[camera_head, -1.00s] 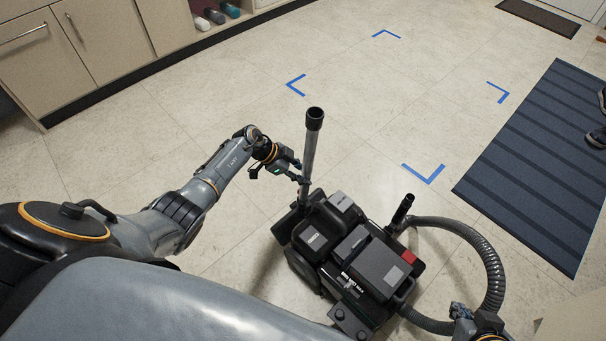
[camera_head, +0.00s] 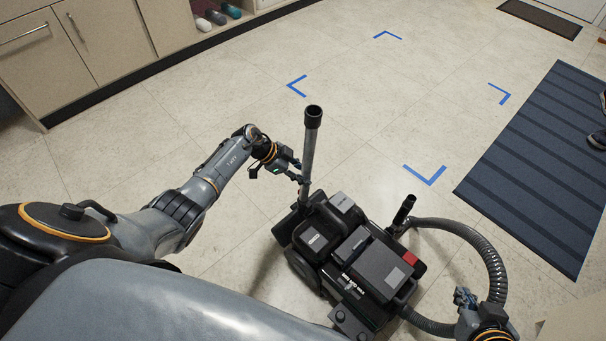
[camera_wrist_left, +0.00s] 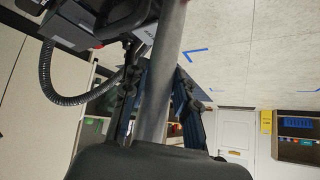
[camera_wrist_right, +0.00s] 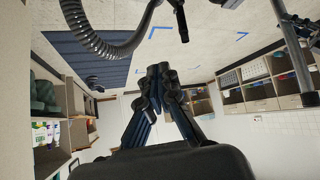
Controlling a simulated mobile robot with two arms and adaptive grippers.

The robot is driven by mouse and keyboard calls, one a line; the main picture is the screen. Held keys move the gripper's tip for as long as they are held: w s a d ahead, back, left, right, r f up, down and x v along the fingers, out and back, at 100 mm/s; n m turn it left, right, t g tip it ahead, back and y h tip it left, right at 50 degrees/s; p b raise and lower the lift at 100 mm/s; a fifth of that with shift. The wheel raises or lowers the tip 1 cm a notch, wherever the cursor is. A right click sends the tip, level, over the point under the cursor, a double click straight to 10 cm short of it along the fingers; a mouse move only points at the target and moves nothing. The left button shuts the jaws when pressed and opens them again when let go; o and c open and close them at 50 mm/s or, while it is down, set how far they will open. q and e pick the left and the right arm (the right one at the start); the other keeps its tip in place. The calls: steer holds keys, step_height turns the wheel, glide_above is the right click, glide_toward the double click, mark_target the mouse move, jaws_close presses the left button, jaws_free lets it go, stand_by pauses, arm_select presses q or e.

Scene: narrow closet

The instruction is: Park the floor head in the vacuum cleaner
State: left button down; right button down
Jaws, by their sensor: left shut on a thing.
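The vacuum cleaner (camera_head: 350,262), a black and grey body with a red patch, stands on the floor in front of me. A grey metal tube (camera_head: 308,150) with a black open top end rises almost upright at its far left side. My left gripper (camera_head: 301,178) is shut on this tube, which also runs between the fingers in the left wrist view (camera_wrist_left: 160,90). The floor head at the tube's lower end is hidden behind the cleaner in the head view. My right gripper (camera_head: 463,297) is empty beside the hose, its fingertips together in the right wrist view (camera_wrist_right: 160,75).
A ribbed hose (camera_head: 488,262) loops around the cleaner's right side, close to my right gripper. A short black pipe end (camera_head: 403,211) stands up from the cleaner. Blue corner marks (camera_head: 425,175) frame free floor beyond. A striped mat (camera_head: 540,165) lies right; cabinets (camera_head: 85,50) stand left.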

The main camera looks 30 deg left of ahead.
arm_select(q)
steer(key=shift+w+a+b, duration=0.2)
steer(key=shift+a+b, duration=0.15)
steer(key=shift+b, duration=0.1)
arm_select(e)
steer(key=shift+w+a+r+t+y, duration=0.15)
steer(key=shift+w+a+r+t, duration=0.2)
steer(key=shift+w+r+t, duration=0.4)
steer(key=shift+w+a+r+t+y, duration=0.15)
steer(key=shift+w+a+r+t, duration=0.2)
steer(key=shift+w+r+t, duration=0.35)
arm_select(q)
steer(key=shift+a+h+b, duration=0.2)
steer(key=shift+h+b, duration=0.1)
arm_select(e)
steer(key=shift+w+a+r+t+y, duration=0.2)
steer(key=shift+w+r+t, duration=0.2)
steer(key=shift+w+r, duration=0.25)
steer(key=shift+w+a+r+t+y, duration=0.1)
steer(key=shift+w+a+r+t, duration=0.1)
steer(key=shift+w+r+t, duration=0.25)
steer(key=shift+w+r, duration=0.1)
steer(key=shift+r, duration=0.1)
steer(key=shift+a, duration=0.1)
arm_select(q)
steer(key=shift+f, duration=0.2)
arm_select(e)
steer(key=shift+w+r, duration=0.1)
steer(key=shift+r, duration=0.15)
